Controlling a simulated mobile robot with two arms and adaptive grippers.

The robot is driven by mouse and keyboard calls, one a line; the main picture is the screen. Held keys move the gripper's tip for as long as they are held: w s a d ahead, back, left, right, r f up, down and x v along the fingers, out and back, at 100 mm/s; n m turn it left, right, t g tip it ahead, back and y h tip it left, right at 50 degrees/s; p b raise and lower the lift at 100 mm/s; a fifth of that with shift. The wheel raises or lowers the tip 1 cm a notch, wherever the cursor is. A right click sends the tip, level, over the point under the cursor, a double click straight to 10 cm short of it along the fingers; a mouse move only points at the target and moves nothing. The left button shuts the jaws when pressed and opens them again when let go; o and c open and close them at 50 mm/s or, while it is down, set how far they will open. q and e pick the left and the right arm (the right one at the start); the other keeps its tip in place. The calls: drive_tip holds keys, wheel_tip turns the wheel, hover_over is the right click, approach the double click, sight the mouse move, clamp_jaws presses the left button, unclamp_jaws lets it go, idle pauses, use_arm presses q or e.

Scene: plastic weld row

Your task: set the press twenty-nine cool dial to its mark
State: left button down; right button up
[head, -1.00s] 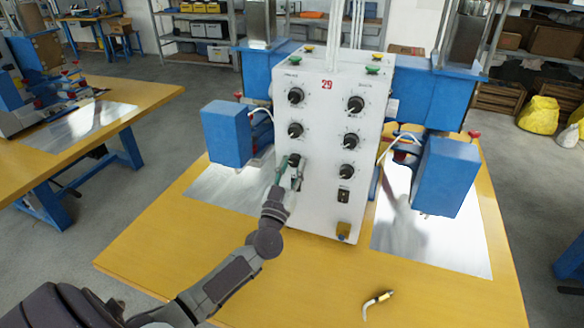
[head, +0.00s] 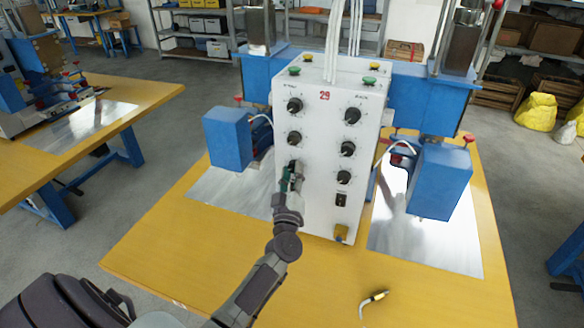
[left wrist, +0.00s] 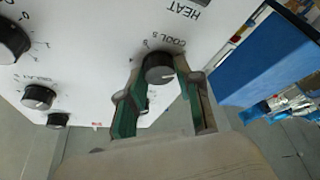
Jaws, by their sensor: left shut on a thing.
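The white control box (head: 325,205) marked 29 stands on a yellow table and carries two columns of black dials. The cool dial (left wrist: 160,68), lettered "COOL S", is the lowest of the left column. It is black and round with a pale pointer line. My left gripper (head: 291,172) is at this dial, its green-padded fingers on either side of it, shut on it. In the head view the gripper hides most of the dial. The scale around it is mostly hidden in the left wrist view, so the mark cannot be read. My right gripper is not in view.
Other dials sit close by: one directly above (head: 294,137) and one to the right (head: 344,177). Blue press blocks (head: 228,138) and (head: 441,180) flank the box. A small yellow-and-metal piece (head: 374,300) lies on the table (head: 220,265). The front of the table is otherwise clear.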

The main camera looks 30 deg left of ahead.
use_arm(q)
drive_tip(key=n+p, duration=0.1)
drive_tip(key=n, duration=0.1)
drive_tip(key=n+g+p, duration=0.1)
drive_tip(key=n, duration=0.1)
drive_tip(key=shift+d+r+g+y, duration=0.1)
drive_tip(key=shift+g+y, duration=0.2)
drive_tip(key=shift+y, duration=0.1)
drive_tip(key=shift+n, duration=0.3)
drive_tip(key=c, duration=0.8)
unclamp_jaws()
